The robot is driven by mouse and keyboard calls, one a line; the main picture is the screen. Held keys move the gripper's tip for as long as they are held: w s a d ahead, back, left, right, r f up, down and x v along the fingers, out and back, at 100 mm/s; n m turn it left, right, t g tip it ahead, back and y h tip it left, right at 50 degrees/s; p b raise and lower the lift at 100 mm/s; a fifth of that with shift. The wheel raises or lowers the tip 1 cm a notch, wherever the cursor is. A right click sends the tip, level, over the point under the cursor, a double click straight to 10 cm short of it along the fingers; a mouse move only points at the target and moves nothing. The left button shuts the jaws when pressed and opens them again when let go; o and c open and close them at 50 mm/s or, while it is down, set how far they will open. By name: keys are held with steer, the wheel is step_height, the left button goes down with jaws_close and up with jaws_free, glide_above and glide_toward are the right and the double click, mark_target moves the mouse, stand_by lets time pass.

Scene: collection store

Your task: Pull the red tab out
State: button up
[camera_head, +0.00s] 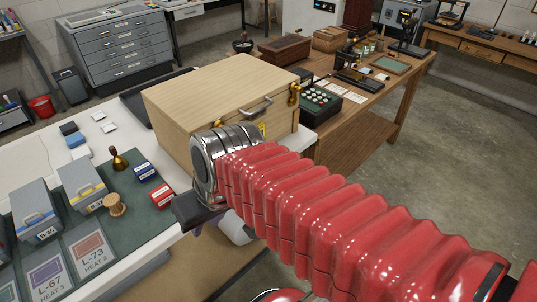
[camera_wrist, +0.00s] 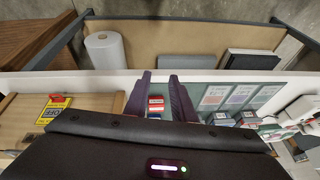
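My gripper (camera_wrist: 160,80) shows in the wrist view as two dark purple fingers with a gap between them, open and empty. In the head view my red ribbed arm hides most of it. A small red piece (camera_wrist: 57,98) shows by a yellow label (camera_wrist: 52,112) on the wooden crate (camera_wrist: 22,112), left of the fingers; I cannot tell if it is the red tab. The crate (camera_head: 205,98) also stands on the table in the head view, with a handle and brass latch. A red box (camera_head: 162,195) and a blue box (camera_head: 145,171) lie on the green mat.
The green mat (camera_head: 136,221) also holds a brass bell (camera_head: 119,159), a wooden spool (camera_head: 115,204) and grey boxes (camera_head: 37,214). Below the table's edge, a shelf (camera_wrist: 188,42) holds a white roll (camera_wrist: 107,49) and a black box (camera_wrist: 250,64).

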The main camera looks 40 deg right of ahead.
steer(key=w+d+f+m+t+y, duration=0.2)
steer(key=w+d+f+m+y, duration=0.1)
steer(key=d+m, duration=0.15)
steer(key=w+d+f+m+t+y, duration=0.2)
steer(key=w+d+f+m+y, duration=0.15)
steer(key=d, duration=0.25)
steer(key=s+d+f+m+t+h, duration=0.1)
steer(key=d+m+t+h, duration=0.2)
steer(key=d, duration=0.7)
steer(key=s+d+f+m+t+h, duration=0.2)
steer(key=d+m+t+h, duration=0.2)
steer(key=d, duration=0.7)
steer(key=shift+s+d+m, duration=0.3)
steer(key=shift+m, duration=0.5)
steer(key=shift+w, duration=0.1)
steer(key=shift+x, duration=6.85)
steer(key=shift+c, duration=0.3)
